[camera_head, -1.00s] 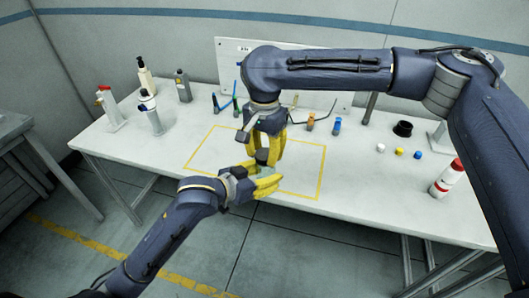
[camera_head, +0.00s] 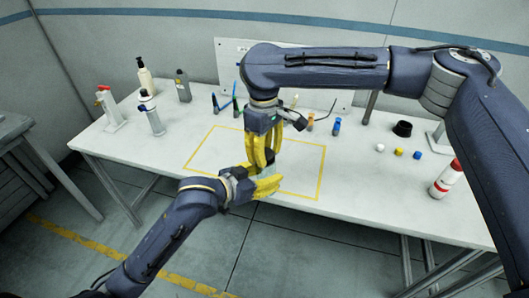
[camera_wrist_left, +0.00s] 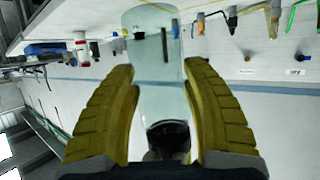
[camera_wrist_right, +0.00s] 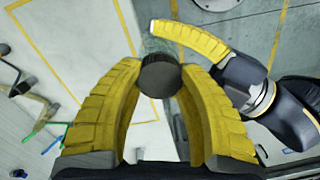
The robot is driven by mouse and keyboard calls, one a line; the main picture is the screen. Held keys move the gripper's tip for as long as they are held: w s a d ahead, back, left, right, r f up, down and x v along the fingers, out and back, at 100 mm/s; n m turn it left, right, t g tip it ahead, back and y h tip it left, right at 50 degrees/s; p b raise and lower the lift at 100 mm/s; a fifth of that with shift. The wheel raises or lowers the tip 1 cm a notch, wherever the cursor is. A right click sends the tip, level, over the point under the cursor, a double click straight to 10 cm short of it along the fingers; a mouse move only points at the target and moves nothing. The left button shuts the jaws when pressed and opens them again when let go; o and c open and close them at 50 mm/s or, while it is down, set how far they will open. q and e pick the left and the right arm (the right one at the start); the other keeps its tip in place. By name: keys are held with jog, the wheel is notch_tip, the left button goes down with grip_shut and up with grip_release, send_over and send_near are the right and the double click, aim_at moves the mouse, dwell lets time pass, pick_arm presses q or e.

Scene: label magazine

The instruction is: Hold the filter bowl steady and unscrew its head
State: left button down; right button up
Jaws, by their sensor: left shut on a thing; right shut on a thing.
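The filter bowl (camera_wrist_left: 155,85) is a clear cylinder between the yellow fingers of my left gripper (camera_wrist_left: 160,80). In the head view, my left gripper (camera_head: 266,184) is shut around the bowl above the table's front part, and only a pale bit of the bowl shows. The dark round filter head (camera_wrist_right: 160,76) sits between the fingertips of my right gripper (camera_wrist_right: 160,85), which is shut on it. In the head view, my right gripper (camera_head: 264,158) points down from above, directly over the left one. I cannot tell how far the thread is turned.
The white table (camera_head: 352,190) has a yellow outlined area under my grippers. Bottles and a dispenser stand at the left. Small caps, a black ring (camera_head: 402,129) and a white bottle with a red cap (camera_head: 447,178) are at the right. A panel (camera_head: 228,65) stands behind.

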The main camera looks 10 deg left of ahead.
pick_arm(q)
jog(key=shift+s+d+r, duration=0.15)
jog(key=shift+d, duration=0.1)
pick_arm(e)
jog(key=n, duration=0.5)
jog(key=shift+a, duration=0.1)
jog(key=n, duration=0.3)
jog(key=shift+w, duration=0.1)
jog(key=n, duration=0.8)
jog(key=shift+w+h, duration=0.1)
jog(key=shift+h, duration=0.2)
jog(key=n, duration=0.5)
jog(key=shift+w+t, duration=0.1)
jog(key=shift+t, duration=0.2)
jog(key=n, duration=0.3)
jog(key=shift+n, duration=0.3)
jog(key=n, duration=0.4)
jog(key=shift+n, duration=0.4)
jog(key=n, duration=0.4)
jog(key=shift+r+n, duration=0.1)
jog(key=shift+n, duration=0.2)
